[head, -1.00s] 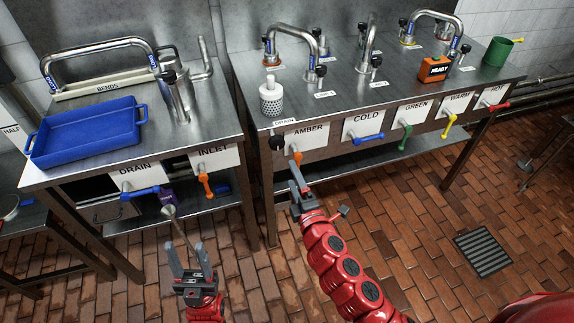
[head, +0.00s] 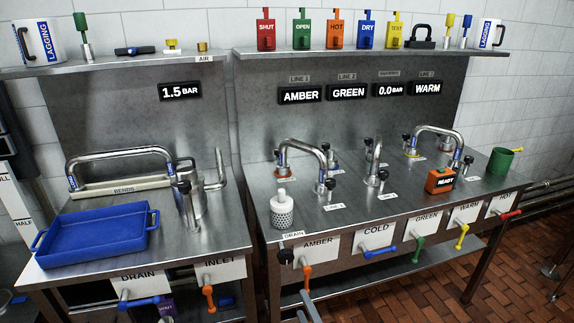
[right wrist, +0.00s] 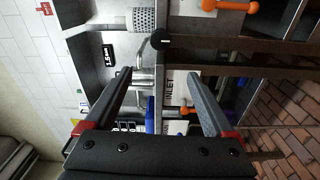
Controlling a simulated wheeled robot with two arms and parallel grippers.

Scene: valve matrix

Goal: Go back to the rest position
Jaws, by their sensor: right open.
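My right gripper (head: 308,307) shows only its grey fingertips at the bottom edge of the head view, just below the orange AMBER lever (head: 306,276). In the right wrist view its two fingers (right wrist: 158,90) are spread, with nothing held between them. The AMBER lever hangs down from its panel; I see a gap between it and the fingertips. My left gripper is not in the head view.
A steel bench carries pipes, a white perforated cup (head: 282,212), an orange READY box (head: 440,180) and a green mug (head: 499,161). Coloured levers line its front. A blue tray (head: 98,232) sits on the left bench. Brick floor (head: 390,300) shows at lower right.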

